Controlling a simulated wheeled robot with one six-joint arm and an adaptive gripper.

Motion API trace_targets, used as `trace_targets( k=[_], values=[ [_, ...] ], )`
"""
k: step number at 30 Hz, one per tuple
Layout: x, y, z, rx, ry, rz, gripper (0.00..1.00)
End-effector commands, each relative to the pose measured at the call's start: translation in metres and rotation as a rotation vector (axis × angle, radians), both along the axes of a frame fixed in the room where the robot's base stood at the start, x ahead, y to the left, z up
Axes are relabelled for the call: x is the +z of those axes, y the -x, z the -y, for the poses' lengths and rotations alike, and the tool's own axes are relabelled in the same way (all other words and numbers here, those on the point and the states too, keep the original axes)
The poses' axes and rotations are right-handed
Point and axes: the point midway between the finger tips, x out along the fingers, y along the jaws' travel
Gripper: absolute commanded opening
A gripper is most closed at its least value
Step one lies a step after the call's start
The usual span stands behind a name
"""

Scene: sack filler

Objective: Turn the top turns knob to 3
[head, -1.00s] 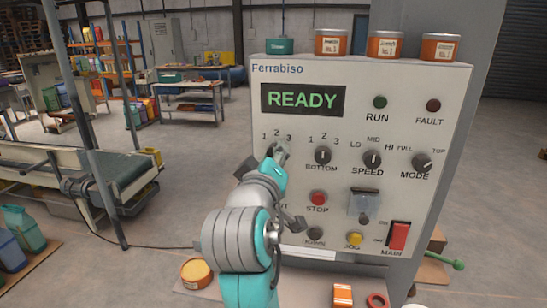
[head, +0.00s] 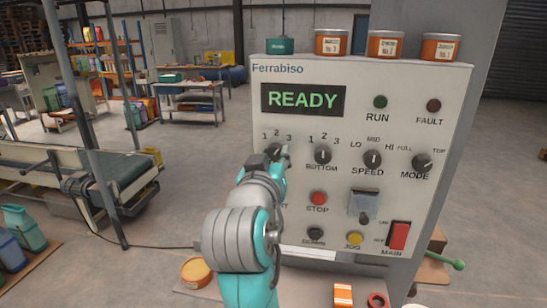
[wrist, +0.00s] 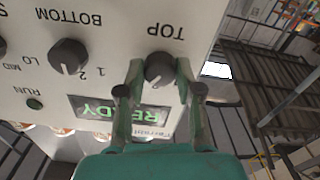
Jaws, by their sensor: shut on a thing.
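The dark round TOP knob (head: 273,150) is at the upper left of the white Ferrabiso panel (head: 345,240), under the numbers 1, 2 and 3. In the wrist view, which is upside down, the knob (wrist: 160,66) sits between the two fingers of my gripper (wrist: 159,75). The gripper is shut on it. The knob's pale pointer mark slants toward the lower left there, which is up and a little right on the panel. In the head view my gripper (head: 283,156) partly covers the knob.
The BOTTOM knob (head: 323,155) is close on the right, with the SPEED knob (head: 372,158) and MODE knob (head: 422,162) beyond. The STOP button (head: 318,198) is below. The display (head: 303,98) reads READY. Several orange cans (head: 386,44) stand on top.

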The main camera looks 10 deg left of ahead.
Motion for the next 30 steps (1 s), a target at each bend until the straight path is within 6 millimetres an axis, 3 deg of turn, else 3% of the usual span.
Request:
trace_targets(
  k=[12,29,30],
  values=[
    [-0.0006,0.0000,-0.0006,0.000,-0.197,0.006,0.00],
    [-0.0006,0.0000,-0.0006,0.001,-0.226,0.007,0.00],
    [-0.0006,0.0000,-0.0006,0.001,-0.226,0.007,0.45]
  ],
)
